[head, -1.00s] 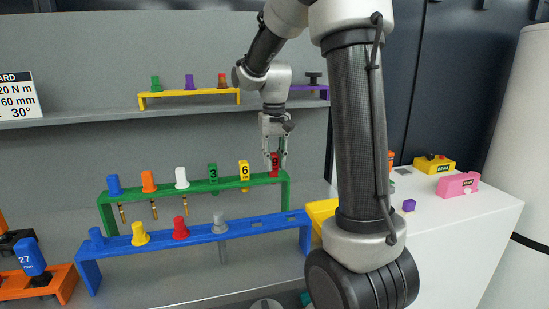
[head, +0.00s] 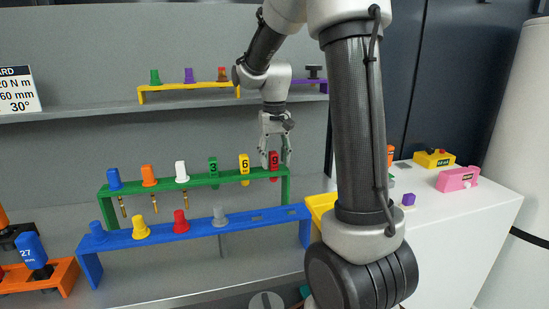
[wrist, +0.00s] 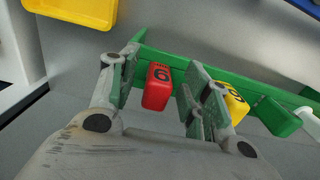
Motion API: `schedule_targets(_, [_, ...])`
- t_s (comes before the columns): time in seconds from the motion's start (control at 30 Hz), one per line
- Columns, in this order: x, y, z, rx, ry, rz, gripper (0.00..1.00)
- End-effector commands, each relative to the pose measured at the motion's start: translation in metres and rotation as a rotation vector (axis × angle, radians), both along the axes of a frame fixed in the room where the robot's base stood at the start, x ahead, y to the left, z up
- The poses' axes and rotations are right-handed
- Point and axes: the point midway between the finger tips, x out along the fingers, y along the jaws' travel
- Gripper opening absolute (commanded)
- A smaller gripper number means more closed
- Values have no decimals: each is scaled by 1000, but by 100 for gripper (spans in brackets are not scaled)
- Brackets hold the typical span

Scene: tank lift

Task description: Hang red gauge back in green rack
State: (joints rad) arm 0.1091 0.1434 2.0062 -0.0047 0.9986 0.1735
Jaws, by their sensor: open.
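The red gauge (head: 274,160) stands upright at the right end of the green rack (head: 228,180), to the right of the yellow gauge (head: 244,165). In the wrist view the red gauge (wrist: 157,87) shows a black number and sits between the two fingers of my gripper (wrist: 155,92). The fingers are apart, with a visible gap on both sides of the gauge. In the head view my gripper (head: 274,152) is over the rack's right end. The gauge's lower end in the rack is hidden in the wrist view.
A green gauge (head: 213,166) and white, orange and blue-handled tools hang further left in the green rack. A blue rack (head: 262,222) stands in front and below. A yellow bin (wrist: 75,10) lies near the gripper. A shelf with a yellow rack (head: 190,90) is above.

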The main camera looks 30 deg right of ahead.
Motion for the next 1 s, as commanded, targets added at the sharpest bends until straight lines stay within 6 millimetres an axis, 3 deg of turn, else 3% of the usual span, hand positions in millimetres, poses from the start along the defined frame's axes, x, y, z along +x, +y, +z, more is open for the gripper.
schedule_targets(0.17, [1, 0, 17, 0, -4, 0, 48])
schedule_targets(0.6, [1, 0, 105, -1, -2, 0, 48])
schedule_targets(0.77, [1, 0, 118, 0, -1, 0, 48])
schedule_targets(1.0, [1, 0, 120, 0, 0, 0, 48])
